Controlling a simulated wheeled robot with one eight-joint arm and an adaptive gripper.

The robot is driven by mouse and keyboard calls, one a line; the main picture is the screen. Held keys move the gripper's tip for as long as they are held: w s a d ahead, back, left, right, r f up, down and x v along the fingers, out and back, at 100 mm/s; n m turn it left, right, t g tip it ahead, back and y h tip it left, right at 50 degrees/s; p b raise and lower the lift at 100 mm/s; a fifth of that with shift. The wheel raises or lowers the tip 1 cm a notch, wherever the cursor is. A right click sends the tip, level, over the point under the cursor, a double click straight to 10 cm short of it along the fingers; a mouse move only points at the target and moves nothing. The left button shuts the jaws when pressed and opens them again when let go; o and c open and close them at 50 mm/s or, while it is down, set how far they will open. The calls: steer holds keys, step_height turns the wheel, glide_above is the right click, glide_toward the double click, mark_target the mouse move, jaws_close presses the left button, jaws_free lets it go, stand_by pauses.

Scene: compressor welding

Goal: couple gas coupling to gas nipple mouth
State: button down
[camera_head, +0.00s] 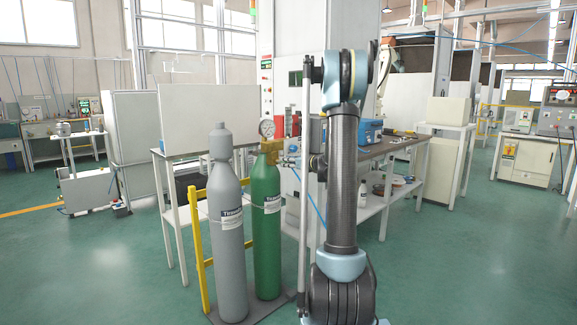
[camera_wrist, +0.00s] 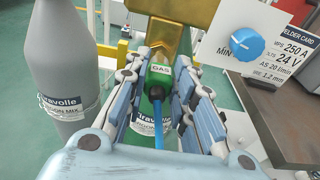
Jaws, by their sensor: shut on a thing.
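The gas coupling (camera_wrist: 160,73) is a small green block marked GAS in the wrist view. A blue hose (camera_wrist: 159,135) runs back from it towards my wrist. My gripper (camera_wrist: 166,64) is shut on the coupling, with a finger on each side. The brass regulator (camera_wrist: 168,36) is straight ahead of the coupling, and in the head view it sits on the green cylinder (camera_head: 266,228) below a round gauge (camera_head: 267,128). The gas nipple mouth is not clearly visible. I cannot tell whether the coupling touches it.
A grey cylinder (camera_head: 228,240) stands left of the green one, beside a yellow rack post (camera_head: 199,250). In the wrist view, a welder card panel with a blue knob (camera_wrist: 247,44) is close on the right. A workbench (camera_head: 385,150) stands behind my arm. The left floor is open.

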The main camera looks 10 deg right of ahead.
steer(key=shift+x, duration=0.95)
stand_by(0.5)
steer(key=c, duration=1.3)
jaws_free()
steer(key=shift+r, duration=0.15)
steer(key=shift+d, duration=0.1)
steer(key=v, duration=1.1)
steer(key=shift+s+d, duration=0.2)
steer(key=shift+s, duration=0.1)
